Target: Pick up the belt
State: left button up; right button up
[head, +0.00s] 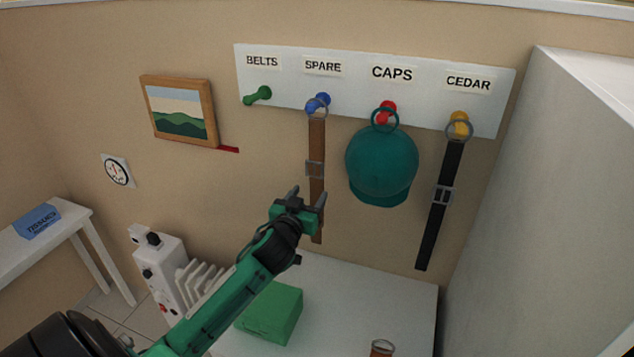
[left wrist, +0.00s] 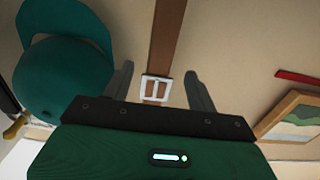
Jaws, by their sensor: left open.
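A brown belt (head: 317,150) hangs by its ring from the blue peg (head: 318,102) under the SPARE label. A black belt (head: 436,215) hangs by its ring from the yellow peg (head: 459,122) under the CEDAR label. My left gripper (head: 307,193) is open and empty, in front of the lower part of the brown belt. In the left wrist view the brown belt (left wrist: 166,35) and its buckle (left wrist: 155,88) show between the two open fingers (left wrist: 157,85); I cannot tell how far apart in depth they are. My right gripper is not in view.
A teal cap (head: 382,163) hangs on the red peg (head: 388,108). The green peg (head: 260,96) under BELTS is bare. A framed picture (head: 179,110) is on the wall at left. A green box (head: 270,315) stands below, and a white panel (head: 570,200) stands at right.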

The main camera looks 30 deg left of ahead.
aim_at(315, 185)
pick_arm(q)
jog(key=shift+x, duration=0.95)
jog(key=shift+w+r+p, duration=0.15)
jog(key=shift+w+p, duration=0.1)
jog(key=shift+p, duration=0.25)
jog(key=p+x, duration=0.1)
jog(key=x, duration=0.2)
jog(key=shift+w+a+p, duration=0.1)
jog(key=shift+w+p, duration=0.05)
jog(key=shift+p, duration=0.25)
jog(key=shift+w+a+f, duration=0.15)
jog(key=shift+w+f, duration=0.1)
jog(key=shift+w, duration=0.2)
jog(key=shift+c, duration=0.5)
jog(key=c, duration=1)
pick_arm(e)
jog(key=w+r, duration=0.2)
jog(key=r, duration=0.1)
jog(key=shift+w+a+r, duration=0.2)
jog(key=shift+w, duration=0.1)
